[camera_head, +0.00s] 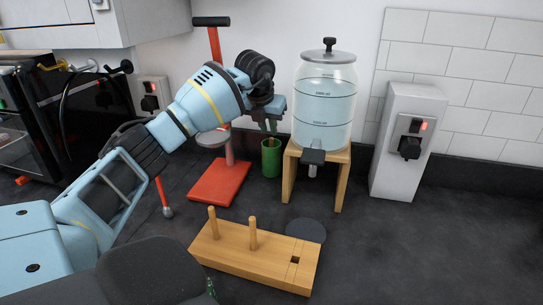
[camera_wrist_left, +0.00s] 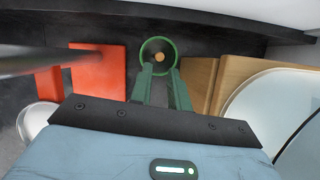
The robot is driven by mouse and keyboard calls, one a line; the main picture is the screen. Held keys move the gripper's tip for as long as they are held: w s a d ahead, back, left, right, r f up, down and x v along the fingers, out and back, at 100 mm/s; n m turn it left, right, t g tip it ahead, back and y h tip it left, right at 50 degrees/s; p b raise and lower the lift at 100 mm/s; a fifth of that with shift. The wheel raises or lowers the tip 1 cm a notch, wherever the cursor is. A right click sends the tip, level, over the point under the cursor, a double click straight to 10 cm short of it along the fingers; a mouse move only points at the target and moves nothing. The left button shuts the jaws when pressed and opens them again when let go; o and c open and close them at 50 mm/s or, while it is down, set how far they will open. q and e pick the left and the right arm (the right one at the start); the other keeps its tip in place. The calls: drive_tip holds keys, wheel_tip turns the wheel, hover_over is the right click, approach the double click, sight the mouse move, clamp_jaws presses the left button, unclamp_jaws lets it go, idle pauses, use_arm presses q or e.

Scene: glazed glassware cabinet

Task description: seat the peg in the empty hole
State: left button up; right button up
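A wooden block (camera_head: 235,258) lies on the dark counter in the head view. Two round pegs stand upright in its left part, and a dark square hole (camera_head: 295,260) shows empty near its right end. A green cup (camera_head: 271,160) stands on the counter behind the block. In the left wrist view, the cup (camera_wrist_left: 145,46) holds a wooden peg, whose round end (camera_wrist_left: 159,57) shows inside. My left gripper (camera_head: 269,130) is just above the cup, pointing down. Its fingers (camera_wrist_left: 160,72) are apart with nothing between them.
A red stand (camera_head: 219,182) is left of the cup. A glass dispenser (camera_head: 325,105) on a wooden stand (camera_head: 332,165) is close on the right. A dark round disc (camera_head: 305,231) lies behind the block. The counter right of the block is clear.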

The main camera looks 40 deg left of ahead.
sight(271, 139)
use_arm(q)
drive_tip(key=x, duration=0.4)
drive_tip(key=shift+w+a+f, duration=0.2)
drive_tip(key=shift+f, duration=0.05)
clamp_jaws()
